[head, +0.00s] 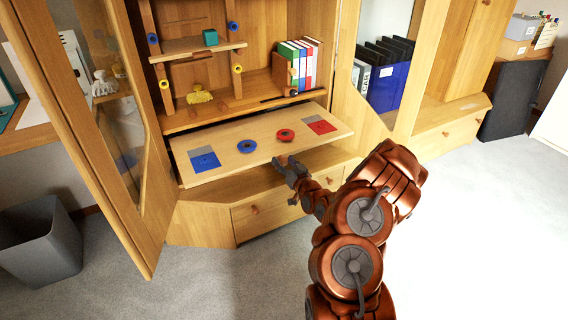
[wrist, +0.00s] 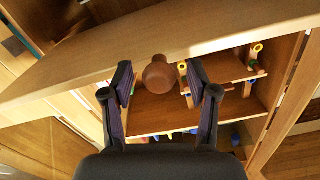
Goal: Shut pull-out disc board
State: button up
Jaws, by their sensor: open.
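The pull-out disc board (head: 262,128) is a pale wooden panel sticking out of the cabinet below the shelf. A blue disc (head: 247,146) and a red disc (head: 285,135) lie on it, between a blue square (head: 205,162) at left and a red square (head: 321,127) at right. My gripper (head: 284,166) is at the board's front edge. In the wrist view, my gripper (wrist: 159,77) is open, its fingers on either side of a round brown knob (wrist: 160,76) on the board's edge (wrist: 90,61). Finger contact with the knob cannot be told.
An open glass door (head: 137,190) stands at the left. Drawers (head: 262,210) with knobs sit below the board. The shelf above holds several books (head: 300,62) and a yellow object (head: 199,95). A grey bin (head: 38,240) stands at lower left. The floor at right is clear.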

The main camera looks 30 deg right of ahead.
jog(key=shift+w, duration=0.15)
jog(key=shift+c, duration=0.2)
grip_shut()
dwell(0.3)
